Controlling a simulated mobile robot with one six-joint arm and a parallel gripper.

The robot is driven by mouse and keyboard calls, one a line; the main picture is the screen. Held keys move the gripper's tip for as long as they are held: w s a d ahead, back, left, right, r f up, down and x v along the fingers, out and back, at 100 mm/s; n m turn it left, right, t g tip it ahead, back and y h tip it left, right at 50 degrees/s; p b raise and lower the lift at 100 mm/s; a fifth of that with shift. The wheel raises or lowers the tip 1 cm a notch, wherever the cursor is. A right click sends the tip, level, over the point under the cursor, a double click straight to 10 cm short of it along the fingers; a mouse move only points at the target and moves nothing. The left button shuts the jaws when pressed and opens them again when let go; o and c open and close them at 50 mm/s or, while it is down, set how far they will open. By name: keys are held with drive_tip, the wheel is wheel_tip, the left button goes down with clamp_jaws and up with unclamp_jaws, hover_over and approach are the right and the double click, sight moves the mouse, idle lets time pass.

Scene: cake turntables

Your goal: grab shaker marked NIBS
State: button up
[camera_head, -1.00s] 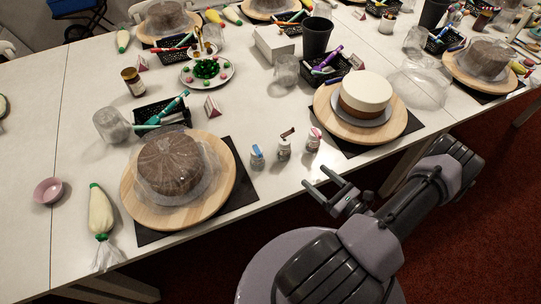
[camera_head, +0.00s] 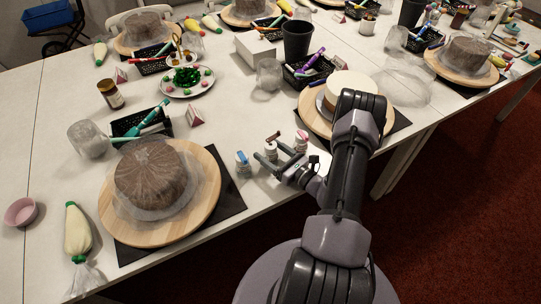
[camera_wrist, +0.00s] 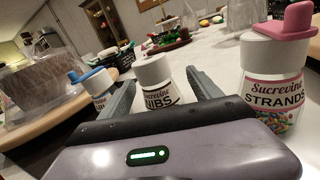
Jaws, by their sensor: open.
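The shaker marked NIBS (camera_wrist: 158,88) has a white cap and stands upright on the table between the two fingers of my gripper (camera_wrist: 164,76) in the wrist view. My gripper is open, and the fingers appear apart from the shaker. The label's lower part is hidden by my gripper body. In the head view my gripper (camera_head: 268,155) reaches over the table's front edge at the middle shaker (camera_head: 270,151). A pink-lidded shaker marked STRANDS (camera_wrist: 273,88) stands to the right. A blue-lidded shaker (camera_head: 243,163) stands to the left.
A wooden turntable (camera_head: 205,205) with a wrapped brown cake is left of the shakers. Another turntable (camera_head: 312,122) with a white-topped cake is right, partly behind my arm. A small triangular card (camera_head: 195,117) and a plate (camera_head: 207,88) of decorations stand behind. Table between is clear.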

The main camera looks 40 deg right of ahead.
clamp_jaws()
